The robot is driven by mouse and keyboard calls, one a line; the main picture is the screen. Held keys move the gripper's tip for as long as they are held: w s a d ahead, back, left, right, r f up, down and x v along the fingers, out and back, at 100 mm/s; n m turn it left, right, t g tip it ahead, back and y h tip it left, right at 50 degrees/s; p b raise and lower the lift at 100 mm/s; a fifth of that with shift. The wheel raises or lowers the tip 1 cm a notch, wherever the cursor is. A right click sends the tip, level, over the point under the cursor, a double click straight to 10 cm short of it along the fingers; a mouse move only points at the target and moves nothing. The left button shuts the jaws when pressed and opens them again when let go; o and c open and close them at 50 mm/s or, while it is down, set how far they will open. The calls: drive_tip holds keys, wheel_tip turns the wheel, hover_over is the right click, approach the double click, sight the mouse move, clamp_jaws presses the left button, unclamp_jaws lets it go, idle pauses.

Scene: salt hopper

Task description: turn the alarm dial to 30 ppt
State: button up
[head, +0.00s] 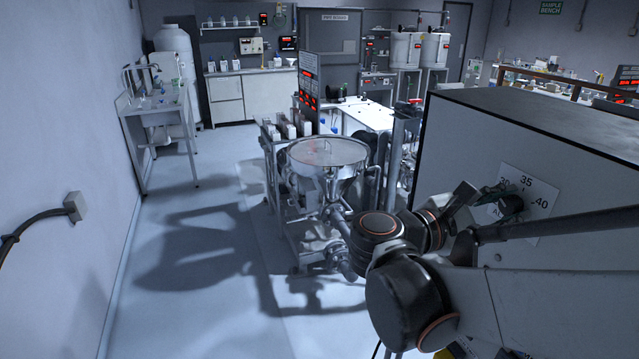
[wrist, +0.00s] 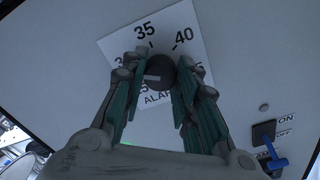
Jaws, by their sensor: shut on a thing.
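The alarm dial is a dark round knob (wrist: 160,70) on a white scale plate (wrist: 172,22) fixed to a grey cabinet face. The plate reads 35 at the top and 40 to its right; other numbers and the lettering below are partly hidden by the fingers. The knob bears a short light mark left of its middle; I cannot tell which number it points to. My gripper (wrist: 158,84) has its green-padded fingers shut on the knob from both sides. In the head view, my gripper (head: 495,198) reaches the knob (head: 511,208) in front of the plate (head: 536,188).
A blue-handled ON/OFF switch (wrist: 272,150) sits on the same cabinet, right of the plate in the wrist view. A steel hopper (head: 327,160) on a frame stands left of the cabinet (head: 465,135). The floor (head: 200,235) further left is clear.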

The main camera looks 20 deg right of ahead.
drive_tip(key=o, duration=1.1)
drive_tip(key=a, duration=1.2)
drive_tip(key=shift+s, duration=0.4)
